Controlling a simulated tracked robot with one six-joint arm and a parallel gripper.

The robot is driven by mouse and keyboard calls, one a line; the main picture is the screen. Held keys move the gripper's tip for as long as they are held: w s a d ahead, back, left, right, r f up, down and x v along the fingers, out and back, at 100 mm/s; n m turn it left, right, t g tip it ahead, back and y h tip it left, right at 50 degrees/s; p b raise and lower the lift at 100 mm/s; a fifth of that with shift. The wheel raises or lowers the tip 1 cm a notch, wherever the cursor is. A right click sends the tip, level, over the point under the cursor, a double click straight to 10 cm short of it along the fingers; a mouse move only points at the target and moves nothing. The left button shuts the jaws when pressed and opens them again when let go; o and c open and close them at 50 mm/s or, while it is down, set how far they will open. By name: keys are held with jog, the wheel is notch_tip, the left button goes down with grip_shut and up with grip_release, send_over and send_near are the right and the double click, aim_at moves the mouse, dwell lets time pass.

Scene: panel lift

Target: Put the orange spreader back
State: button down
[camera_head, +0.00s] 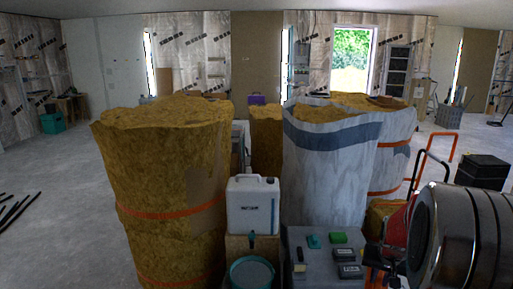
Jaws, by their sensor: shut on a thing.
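I cannot pick out the orange spreader for certain. Orange parts show low at the right, beside a red frame with a black bent handle (424,160), partly hidden by a large metal cylinder that looks like part of my arm. An orange inverted-U frame (454,136) stands on the floor farther back at the right. My gripper's fingertips do not show, so what they hold is hidden.
Tall insulation rolls, one brown (155,160) and one white-wrapped (325,175), block the middle. A white jerrycan (253,203), a teal-topped bucket (252,272) and a grey case (322,245) stand close in front. Open floor (65,185) lies at the left; a black box (482,172) stands right.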

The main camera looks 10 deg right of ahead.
jog(key=w+a+n+y, duration=0.1)
jog(key=w+a+n, duration=0.1)
jog(key=a, duration=0.9)
jog(key=w+a+n, duration=0.3)
jog(key=w+a, duration=0.2)
jog(key=a, duration=0.7)
jog(key=w+a+n+t+y, duration=0.1)
jog(key=w+a+n, duration=0.1)
jog(key=a, duration=1)
jog(key=shift+w+a+f+n+y, duration=0.2)
jog(key=shift+w+a+n+y, duration=0.15)
jog(key=shift+w, duration=0.35)
jog(key=shift+d, duration=0.1)
